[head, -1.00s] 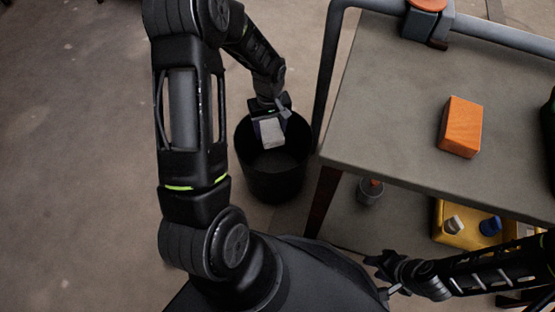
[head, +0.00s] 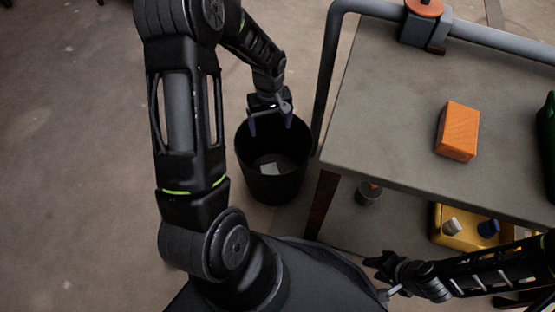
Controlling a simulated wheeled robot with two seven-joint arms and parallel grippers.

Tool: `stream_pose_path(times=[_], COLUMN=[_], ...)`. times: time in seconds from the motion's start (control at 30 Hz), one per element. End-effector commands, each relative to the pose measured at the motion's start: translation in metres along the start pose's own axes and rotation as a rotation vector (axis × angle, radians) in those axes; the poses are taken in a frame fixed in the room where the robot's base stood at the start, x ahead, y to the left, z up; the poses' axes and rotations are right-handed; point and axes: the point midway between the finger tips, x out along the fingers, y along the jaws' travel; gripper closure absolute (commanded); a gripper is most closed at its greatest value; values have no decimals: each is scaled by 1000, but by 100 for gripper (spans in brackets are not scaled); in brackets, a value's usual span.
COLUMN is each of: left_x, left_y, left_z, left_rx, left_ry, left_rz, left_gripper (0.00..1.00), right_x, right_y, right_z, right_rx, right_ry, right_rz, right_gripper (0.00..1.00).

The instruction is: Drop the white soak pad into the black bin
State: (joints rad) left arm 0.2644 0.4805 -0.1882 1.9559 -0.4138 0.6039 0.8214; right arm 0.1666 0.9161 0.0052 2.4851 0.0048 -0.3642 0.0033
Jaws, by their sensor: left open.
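The black bin (head: 273,185) stands on the floor left of the table. The white soak pad (head: 271,168) lies inside it, low down, and shows as a small pale patch. My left gripper (head: 271,124) is over the bin's far rim, with its fingers spread apart and nothing between them. My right gripper (head: 379,272) is at the lower right, below the table's front edge and away from the bin. It is dark and small, so its jaw state is unclear.
The grey table (head: 385,110) fills the right, with an orange block (head: 458,131) on top. A grey rail (head: 330,70) runs along its left and far side. Below are a yellow container (head: 450,232) with bottles and a small grey pot (head: 368,193). The floor at left is clear.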

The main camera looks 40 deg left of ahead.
Motion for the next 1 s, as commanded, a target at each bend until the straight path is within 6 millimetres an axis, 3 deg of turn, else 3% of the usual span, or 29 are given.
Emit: stream_pose_path(times=[0.1,0.3,1.0], left_x=[-25,-43,-43], left_y=[0,0,0], left_z=[0,0,0], left_rx=[1,0,0], left_ry=[2,-1,-1], left_rz=[1,-1,-1], left_gripper=[16,16,16], right_x=[-10,-14,-13], right_y=[-5,-8,-8], right_z=[2,4,4], right_rx=[-3,-6,-6], right_ry=[-6,-11,-11], right_rz=[-2,-5,-5], right_gripper=[64,64,64])
